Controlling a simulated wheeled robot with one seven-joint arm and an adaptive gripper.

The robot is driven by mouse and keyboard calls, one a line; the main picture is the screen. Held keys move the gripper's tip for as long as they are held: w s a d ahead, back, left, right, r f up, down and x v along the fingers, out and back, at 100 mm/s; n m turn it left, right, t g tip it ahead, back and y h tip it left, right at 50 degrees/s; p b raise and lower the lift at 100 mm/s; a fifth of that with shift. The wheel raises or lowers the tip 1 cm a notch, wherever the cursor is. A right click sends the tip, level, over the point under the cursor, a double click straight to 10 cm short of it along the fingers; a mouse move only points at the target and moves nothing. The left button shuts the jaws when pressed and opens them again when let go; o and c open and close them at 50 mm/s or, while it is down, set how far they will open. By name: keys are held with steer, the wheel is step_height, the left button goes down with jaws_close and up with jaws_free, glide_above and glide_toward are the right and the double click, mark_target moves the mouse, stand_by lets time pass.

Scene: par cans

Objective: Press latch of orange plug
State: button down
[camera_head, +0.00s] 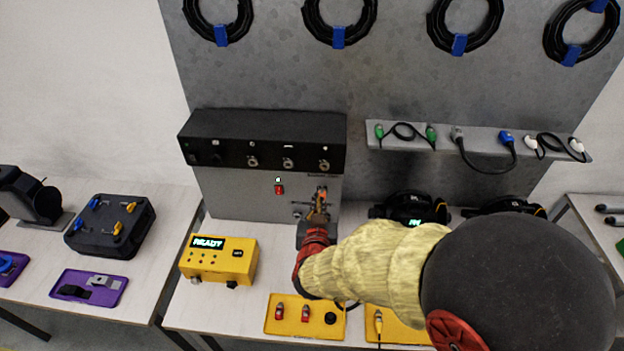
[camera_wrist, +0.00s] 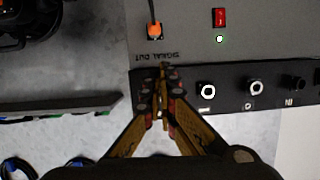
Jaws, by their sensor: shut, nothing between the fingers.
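The orange plug (camera_wrist: 154,31) is seated in the grey panel in the wrist view, with a dark cable running from it to the top edge of the picture. The lettering "SIGNAL OUT" is upside down next to it. My gripper (camera_wrist: 161,72) is shut and empty, with its tan fingers together. Its tips show just below the plug in that picture, apart from it. In the head view my gripper (camera_head: 319,200) is in front of the grey panel, under the right part of the black box. The plug is largely hidden there, and its latch is too small to make out.
A black box with round sockets (camera_head: 262,140) juts out above the panel. A red switch (camera_head: 279,190) is left of my gripper, with a lit light. A yellow "READY" box (camera_head: 220,261) and a yellow tray (camera_head: 275,325) are on the table. A shelf (camera_head: 455,148) holds cables.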

steer(key=shift+w+d+r+t+h, duration=0.1)
steer(key=shift+d+r+t+h, duration=0.15)
steer(key=shift+r, duration=0.25)
steer(key=shift+d+r+t+h, duration=0.15)
steer(key=shift+d+r, duration=0.15)
steer(key=shift+r, duration=0.15)
steer(key=b, duration=0.1)
glide_above(324, 190)
steer(key=s, duration=0.3)
step_height(324, 190, down, 2)
steer(key=shift+f, duration=0.25)
step_height(324, 190, down, 3)
steer(key=shift+w+r+b, duration=0.1)
steer(key=shift+r+b, duration=0.1)
steer(key=shift+b, duration=0.25)
steer(key=shift+f, duration=0.65)
